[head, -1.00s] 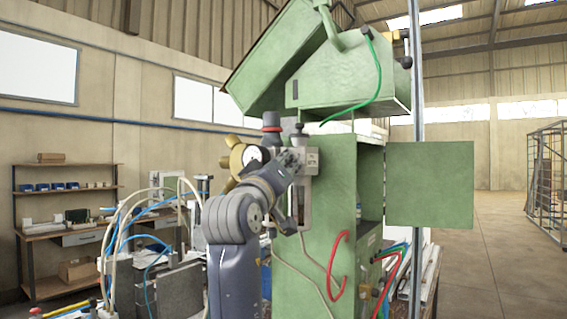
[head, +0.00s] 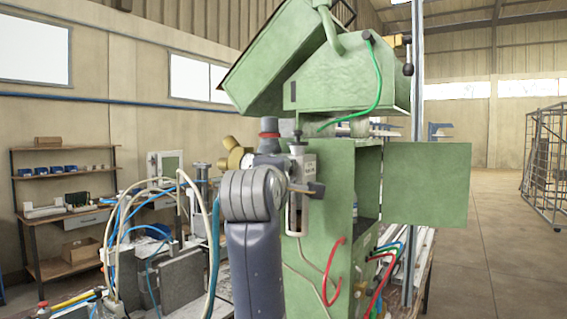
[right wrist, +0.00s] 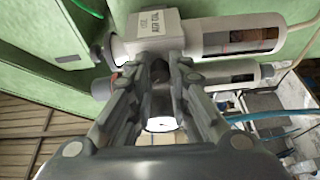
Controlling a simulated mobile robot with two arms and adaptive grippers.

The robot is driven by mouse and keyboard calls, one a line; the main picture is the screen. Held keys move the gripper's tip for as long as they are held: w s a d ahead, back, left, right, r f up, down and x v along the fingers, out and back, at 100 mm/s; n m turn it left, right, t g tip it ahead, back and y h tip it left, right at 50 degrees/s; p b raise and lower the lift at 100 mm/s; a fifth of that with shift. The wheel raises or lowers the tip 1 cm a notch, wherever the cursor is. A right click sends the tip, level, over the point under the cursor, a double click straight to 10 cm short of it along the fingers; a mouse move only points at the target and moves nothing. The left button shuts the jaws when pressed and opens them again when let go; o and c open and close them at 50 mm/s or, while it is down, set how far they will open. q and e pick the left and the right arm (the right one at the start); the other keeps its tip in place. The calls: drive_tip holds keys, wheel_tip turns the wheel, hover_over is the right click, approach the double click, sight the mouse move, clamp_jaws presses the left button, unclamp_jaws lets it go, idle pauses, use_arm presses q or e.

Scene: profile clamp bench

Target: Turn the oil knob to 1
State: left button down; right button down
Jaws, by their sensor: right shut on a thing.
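The white and grey air-oil unit (head: 300,165) stands upright on the left side of the green cabinet. Its label and clear-windowed bowls also show in the right wrist view (right wrist: 238,40). My right gripper (right wrist: 160,75) is shut on a small dark part next to the labelled block, which I take to be the oil knob. The fingers cover most of it, so I cannot read its setting. My left gripper is not in view.
Pale and blue hoses (head: 120,235) and machine parts crowd the bench at left.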

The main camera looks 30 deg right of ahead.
drive_tip(key=shift+r+n+p, duration=0.2)
drive_tip(key=shift+n+p, duration=0.4)
drive_tip(key=shift+n, duration=0.1)
drive_tip(key=c, duration=1.5)
unclamp_jaws()
drive_tip(key=shift+d+f, duration=0.1)
drive_tip(key=shift+o, duration=0.2)
drive_tip(key=shift+g+y, duration=0.3)
drive_tip(key=v, duration=1.2)
drive_tip(key=shift+w+f, duration=0.1)
